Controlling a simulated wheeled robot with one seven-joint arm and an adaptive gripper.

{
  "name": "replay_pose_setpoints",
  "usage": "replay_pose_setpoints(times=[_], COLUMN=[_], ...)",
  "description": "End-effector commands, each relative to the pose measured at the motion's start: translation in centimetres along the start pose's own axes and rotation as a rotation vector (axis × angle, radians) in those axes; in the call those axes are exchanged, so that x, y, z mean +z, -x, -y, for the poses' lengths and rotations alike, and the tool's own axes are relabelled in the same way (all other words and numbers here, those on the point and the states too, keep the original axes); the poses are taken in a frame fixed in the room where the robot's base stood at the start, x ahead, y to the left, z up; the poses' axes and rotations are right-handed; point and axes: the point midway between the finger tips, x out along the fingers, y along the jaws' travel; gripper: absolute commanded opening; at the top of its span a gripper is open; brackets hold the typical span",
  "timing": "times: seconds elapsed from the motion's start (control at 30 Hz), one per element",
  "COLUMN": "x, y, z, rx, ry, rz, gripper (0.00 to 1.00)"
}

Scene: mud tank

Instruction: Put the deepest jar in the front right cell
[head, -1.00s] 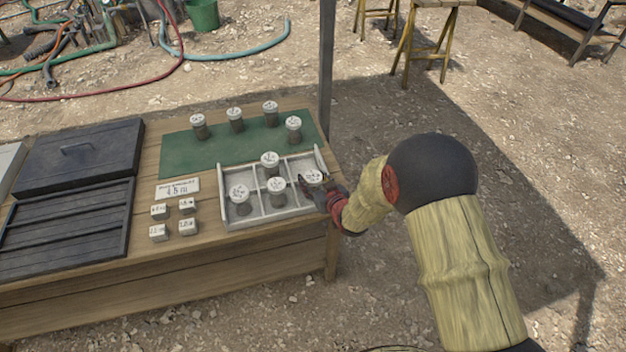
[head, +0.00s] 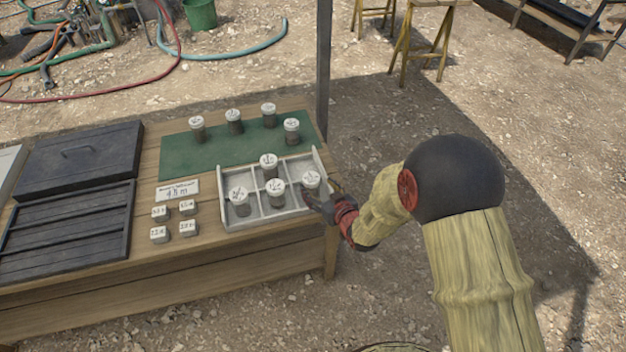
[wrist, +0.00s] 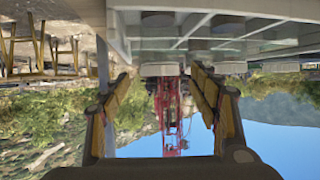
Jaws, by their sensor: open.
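A white-lidded, dark-bodied jar (head: 311,181) stands in the front right cell of the grey divided tray (head: 268,222). My gripper (head: 322,196) is open at the tray's front right corner, close beside this jar. In the wrist view, which is upside down, my open gripper (wrist: 160,88) has a pale jar lid (wrist: 160,70) just beyond and between its fingertips. I cannot tell whether the fingers touch it. Other jars stand in the front left (head: 239,200), front middle (head: 275,190) and back middle (head: 268,164) cells. The lid marks are too small to read.
Several more lidded jars (head: 234,121) stand on a green mat (head: 190,155) behind the tray. A written card (head: 178,190) and small labelled blocks (head: 160,234) lie left of it. A black case (head: 75,160) is further left; a post (head: 323,75) rises behind the table.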

Motion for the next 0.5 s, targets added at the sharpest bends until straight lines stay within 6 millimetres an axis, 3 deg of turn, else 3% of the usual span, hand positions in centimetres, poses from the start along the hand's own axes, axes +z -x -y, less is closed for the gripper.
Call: replay_pose_setpoints(times=[0.2, 0.5], x=[-0.2, 0.0], y=[4.0, 5.8], z=[-0.1, 0.0], rx=[0.001, -0.001], ry=[-0.001, 0.0], rz=[-0.001, 0.001], gripper=[0.61, 0.61])
